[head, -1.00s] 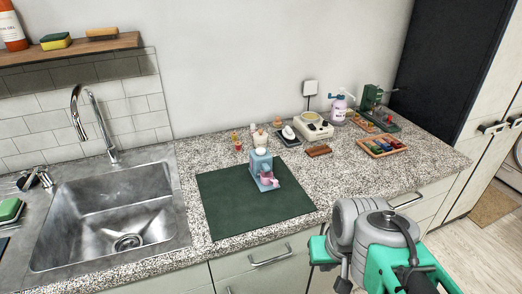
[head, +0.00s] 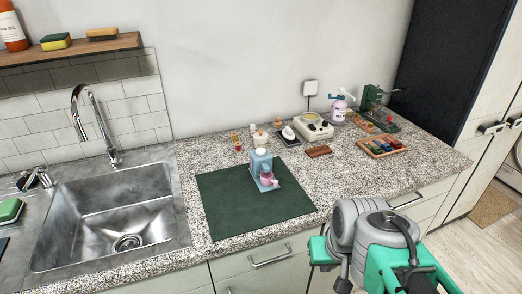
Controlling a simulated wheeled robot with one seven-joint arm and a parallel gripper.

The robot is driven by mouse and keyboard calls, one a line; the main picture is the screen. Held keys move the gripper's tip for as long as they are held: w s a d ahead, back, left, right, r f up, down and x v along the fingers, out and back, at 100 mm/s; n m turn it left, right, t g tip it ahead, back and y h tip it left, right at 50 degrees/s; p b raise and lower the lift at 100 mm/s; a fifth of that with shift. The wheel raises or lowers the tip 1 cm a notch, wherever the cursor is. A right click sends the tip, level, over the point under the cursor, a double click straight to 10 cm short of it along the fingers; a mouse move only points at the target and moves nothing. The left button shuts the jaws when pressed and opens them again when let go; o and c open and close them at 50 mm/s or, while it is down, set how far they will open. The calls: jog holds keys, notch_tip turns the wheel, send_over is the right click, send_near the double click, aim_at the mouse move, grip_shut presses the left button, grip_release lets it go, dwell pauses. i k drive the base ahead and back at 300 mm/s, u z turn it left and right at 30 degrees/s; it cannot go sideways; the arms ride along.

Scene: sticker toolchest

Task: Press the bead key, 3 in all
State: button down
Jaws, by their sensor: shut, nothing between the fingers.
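A small light-blue device (head: 258,169) stands upright on the dark green mat (head: 232,208). It has a white rounded top (head: 261,152) and a pink part (head: 268,180) at its front right. I cannot make out a bead key by name at this size. My gripper's fingers are not in view. Only grey and green links of my arm show at the lower right, apart from the device and the mat.
A wooden tray (head: 382,147) lies at right, a sink (head: 110,215) at left. The mat's front is clear.

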aim_at(260, 151)
jog(key=k, duration=0.65)
jog(key=u, duration=0.4)
jog(key=i, duration=0.4)
jog(key=u, duration=0.85)
jog(key=i, duration=0.85)
